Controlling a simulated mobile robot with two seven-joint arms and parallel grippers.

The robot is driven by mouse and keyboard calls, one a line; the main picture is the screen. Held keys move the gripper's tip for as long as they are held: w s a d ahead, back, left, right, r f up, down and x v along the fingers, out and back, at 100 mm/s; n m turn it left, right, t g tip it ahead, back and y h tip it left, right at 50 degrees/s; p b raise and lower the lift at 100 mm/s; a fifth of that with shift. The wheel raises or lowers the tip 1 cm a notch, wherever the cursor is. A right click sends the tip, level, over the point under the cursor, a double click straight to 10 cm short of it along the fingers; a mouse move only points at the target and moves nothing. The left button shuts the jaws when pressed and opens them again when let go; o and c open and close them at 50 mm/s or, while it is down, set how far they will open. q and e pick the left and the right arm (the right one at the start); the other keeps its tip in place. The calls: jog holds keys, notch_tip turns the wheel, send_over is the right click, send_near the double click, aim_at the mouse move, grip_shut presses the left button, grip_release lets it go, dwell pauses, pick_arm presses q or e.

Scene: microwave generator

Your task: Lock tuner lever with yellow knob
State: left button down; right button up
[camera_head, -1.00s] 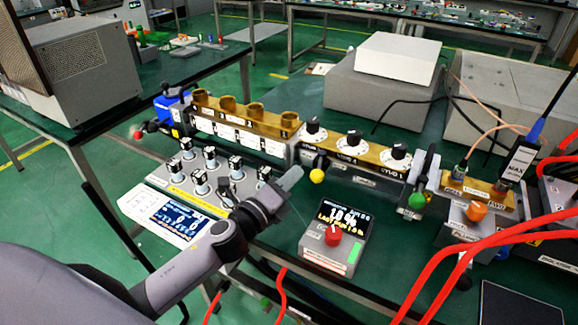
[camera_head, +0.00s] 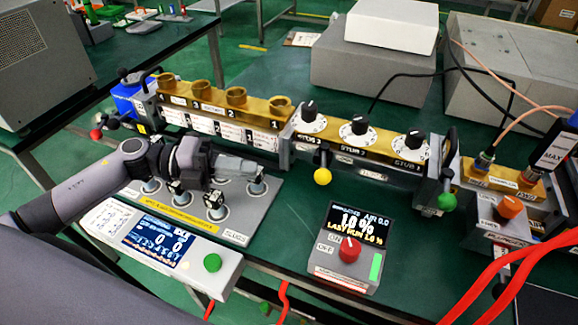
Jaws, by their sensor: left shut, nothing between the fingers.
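The yellow knob (camera_head: 322,177) is a small ball on the tuner lever, hanging at the left end of the brass tuner (camera_head: 365,150), just below its front edge. The tuner carries black dials on white scales. My left gripper (camera_head: 262,172) is shut and empty. It points right above the grey panel of sockets, to the left of the yellow knob and apart from it. The knob is in plain view; most of its lever is hard to make out. My right gripper is not in view.
A green knob (camera_head: 446,201) hangs at the tuner's right end. A control box with a red knob (camera_head: 350,249) stands in front of the tuner. A sensor panel with a green button (camera_head: 212,262) lies at lower left. Red cables (camera_head: 505,268) cross the lower right.

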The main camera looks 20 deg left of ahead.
aim_at(316, 181)
pick_arm(q)
jog(key=p+x, duration=0.1)
jog(key=x, duration=0.8)
jog(key=shift+d+p, duration=0.4)
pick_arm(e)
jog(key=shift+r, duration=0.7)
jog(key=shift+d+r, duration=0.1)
pick_arm(q)
jog(key=shift+s+d+r+p, duration=0.2)
jog(key=shift+d+p, duration=0.45)
jog(key=shift+d, duration=0.1)
jog(key=shift+s+d+f, duration=0.1)
jog(key=shift+d+f, duration=0.15)
jog(key=shift+d, duration=0.25)
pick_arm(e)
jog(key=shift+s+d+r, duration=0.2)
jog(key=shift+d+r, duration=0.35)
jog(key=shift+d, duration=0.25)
pick_arm(q)
jog(key=shift+a, duration=0.15)
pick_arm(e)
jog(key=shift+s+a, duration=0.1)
